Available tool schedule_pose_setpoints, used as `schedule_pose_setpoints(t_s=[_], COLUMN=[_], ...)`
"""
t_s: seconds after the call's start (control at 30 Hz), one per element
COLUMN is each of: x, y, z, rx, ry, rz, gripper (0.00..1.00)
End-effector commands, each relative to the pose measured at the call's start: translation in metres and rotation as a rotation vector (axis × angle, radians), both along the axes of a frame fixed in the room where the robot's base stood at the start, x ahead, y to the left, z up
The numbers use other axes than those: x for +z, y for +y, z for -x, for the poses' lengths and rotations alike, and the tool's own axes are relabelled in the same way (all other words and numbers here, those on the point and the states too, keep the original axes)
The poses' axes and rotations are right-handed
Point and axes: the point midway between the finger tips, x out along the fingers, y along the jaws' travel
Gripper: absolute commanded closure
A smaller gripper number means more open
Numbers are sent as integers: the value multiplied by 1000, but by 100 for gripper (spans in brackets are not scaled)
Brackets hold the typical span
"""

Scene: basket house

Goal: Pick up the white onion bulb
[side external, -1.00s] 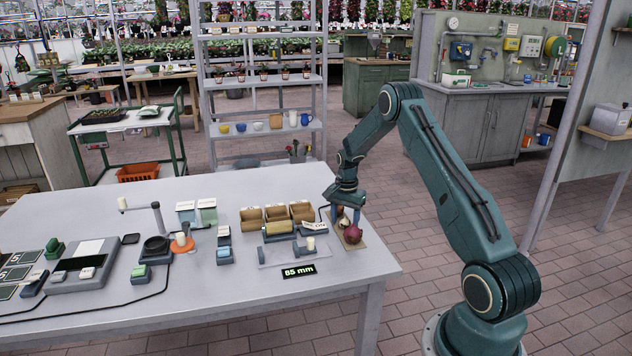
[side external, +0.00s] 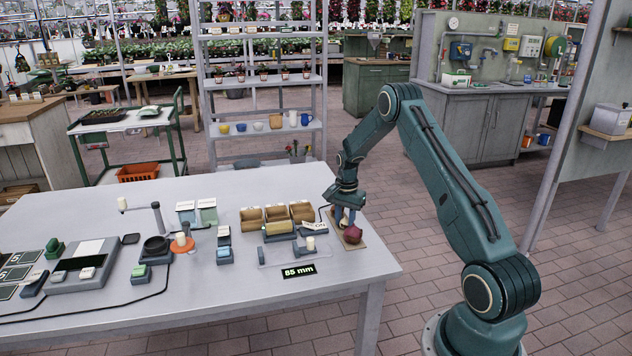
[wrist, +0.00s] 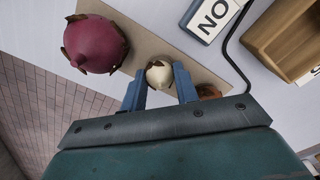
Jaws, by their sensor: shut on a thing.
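The white onion bulb (wrist: 158,74) sits between my two fingers in the wrist view, with a finger against each side. My gripper (wrist: 160,80) is shut on it, low over a tan board (wrist: 170,42). In the side view my gripper (side external: 345,216) points down at the board (side external: 362,242) by the table's right edge; the white bulb is mostly hidden there. I cannot tell any gap between bulb and board.
A large red onion (wrist: 95,43) lies left of the white bulb in the wrist view. A brown bulb (wrist: 208,91) is close beside my right finger, partly hidden. A label block (wrist: 208,18) and wooden bins (side external: 276,214) stand nearby.

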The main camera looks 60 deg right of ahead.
Motion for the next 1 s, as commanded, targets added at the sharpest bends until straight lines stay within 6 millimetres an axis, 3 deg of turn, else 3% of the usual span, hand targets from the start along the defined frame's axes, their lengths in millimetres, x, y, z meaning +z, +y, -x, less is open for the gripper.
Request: schedule_pose_setpoints(t_s=[0.27,0.47,0.67,1.0], x=[3,18,48,120], y=[0,-1,-1,-1], z=[0,-1,-1,-1], rx=[0,0,0,0], ry=[-1,-2,-4,-4], rz=[1,2,3,3], gripper=[91,91,91,91])
